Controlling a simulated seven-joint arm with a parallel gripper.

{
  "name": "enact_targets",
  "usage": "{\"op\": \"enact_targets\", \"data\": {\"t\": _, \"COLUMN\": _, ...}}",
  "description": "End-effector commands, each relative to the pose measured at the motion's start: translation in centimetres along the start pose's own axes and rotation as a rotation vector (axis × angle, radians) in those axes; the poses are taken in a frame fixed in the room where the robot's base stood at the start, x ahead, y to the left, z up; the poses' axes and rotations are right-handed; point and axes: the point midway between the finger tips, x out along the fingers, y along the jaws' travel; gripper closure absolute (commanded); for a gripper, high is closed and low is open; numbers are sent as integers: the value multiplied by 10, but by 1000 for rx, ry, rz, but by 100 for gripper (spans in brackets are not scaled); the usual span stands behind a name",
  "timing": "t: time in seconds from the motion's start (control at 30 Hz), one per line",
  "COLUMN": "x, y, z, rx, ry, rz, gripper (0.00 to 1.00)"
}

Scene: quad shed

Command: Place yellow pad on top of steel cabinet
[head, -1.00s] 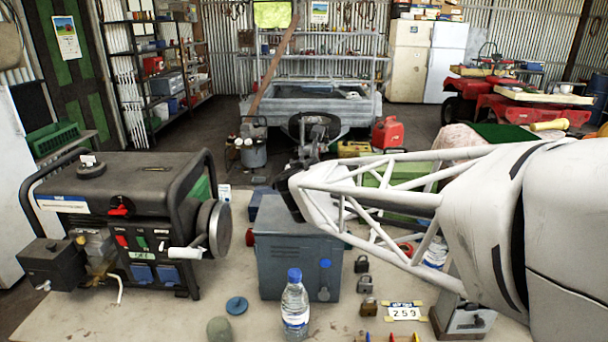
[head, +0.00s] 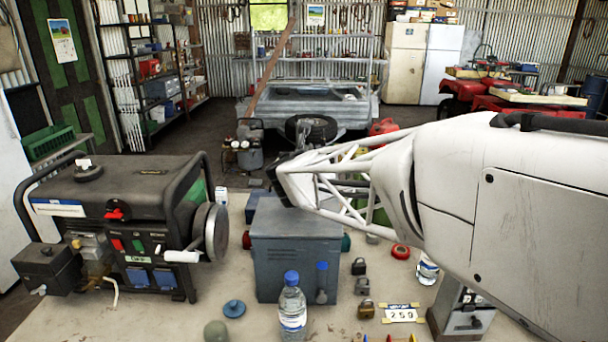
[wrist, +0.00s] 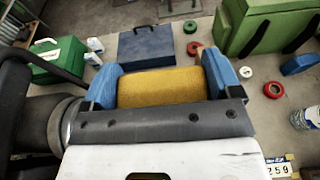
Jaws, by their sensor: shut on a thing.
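The steel cabinet (head: 295,262) is a grey-blue box standing upright on the bench in the middle of the head view. Its top is partly covered by my arm, which reaches in from the right. In the wrist view my gripper (wrist: 162,82) has its blue fingertips pressed on both ends of the yellow pad (wrist: 160,87), a flat mustard-coloured block. The pad and fingertips are hidden in the head view behind my arm and the cabinet. I cannot make out the cabinet for certain in the wrist view.
A generator (head: 125,225) stands left of the cabinet. A water bottle (head: 292,312) stands close in front. Padlocks (head: 362,285), a number plate (head: 401,314) and a red tape roll (head: 400,252) lie to the right. The wrist view shows a blue case (wrist: 152,48) and a green box (wrist: 262,28).

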Motion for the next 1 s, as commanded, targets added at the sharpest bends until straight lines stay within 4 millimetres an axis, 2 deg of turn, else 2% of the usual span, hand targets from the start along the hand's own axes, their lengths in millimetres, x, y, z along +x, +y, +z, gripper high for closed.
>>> {"op": "enact_targets", "data": {"t": 0.4, "x": 10, "y": 0, "z": -32, "rx": 1, "ry": 1, "rz": 0, "gripper": 38}}
{"op": "enact_targets", "data": {"t": 0.87, "x": 11, "y": 0, "z": -36, "rx": -1, "ry": 1, "rz": 0, "gripper": 38}}
{"op": "enact_targets", "data": {"t": 0.9, "x": 10, "y": 0, "z": -35, "rx": -1, "ry": 0, "rz": 0, "gripper": 10}}
{"op": "enact_targets", "data": {"t": 0.97, "x": 10, "y": 0, "z": -36, "rx": 0, "ry": 0, "rz": 0, "gripper": 1}}
{"op": "enact_targets", "data": {"t": 1.0, "x": 10, "y": 0, "z": -36, "rx": 0, "ry": 0, "rz": 0, "gripper": 0}}
